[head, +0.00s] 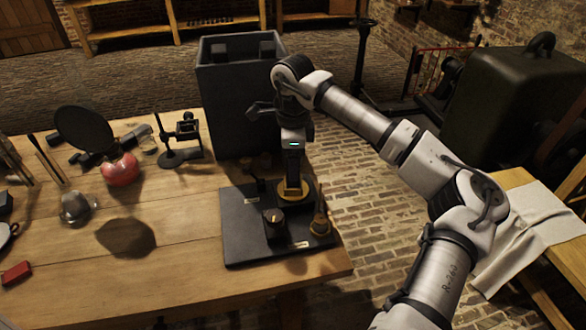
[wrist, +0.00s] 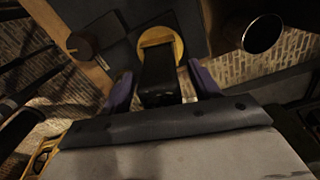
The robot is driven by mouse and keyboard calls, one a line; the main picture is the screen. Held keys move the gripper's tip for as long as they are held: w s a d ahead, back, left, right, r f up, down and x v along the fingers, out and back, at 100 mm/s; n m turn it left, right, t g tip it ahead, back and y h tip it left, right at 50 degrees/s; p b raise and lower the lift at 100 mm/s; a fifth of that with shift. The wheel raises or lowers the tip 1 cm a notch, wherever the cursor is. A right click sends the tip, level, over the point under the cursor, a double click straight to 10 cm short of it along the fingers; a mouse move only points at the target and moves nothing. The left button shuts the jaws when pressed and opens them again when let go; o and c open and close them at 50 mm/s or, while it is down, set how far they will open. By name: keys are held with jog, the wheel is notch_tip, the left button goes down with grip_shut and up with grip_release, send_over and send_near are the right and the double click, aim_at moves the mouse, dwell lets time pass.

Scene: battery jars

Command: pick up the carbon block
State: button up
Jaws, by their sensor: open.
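A dark upright block, which looks like the carbon block (wrist: 158,78), stands between my gripper's fingers in the wrist view. Its far end meets a round brass piece (wrist: 160,42) on a black board. My gripper (wrist: 163,84) is open, with one purple finger on each side of the block. Gaps show beside the block, but I cannot tell whether either finger touches it. In the head view my gripper (head: 292,168) points down over the brass piece (head: 297,192) on the black board (head: 245,230). There the dark block and fingers are hard to tell apart.
The board sits at the right end of the wooden table (head: 190,285) and carries a knob (head: 274,222) and a brass post (head: 320,222). A tall dark tank (head: 238,110) stands behind.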

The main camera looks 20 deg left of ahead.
jog(key=c, duration=1.2)
jog(key=shift+r, duration=0.15)
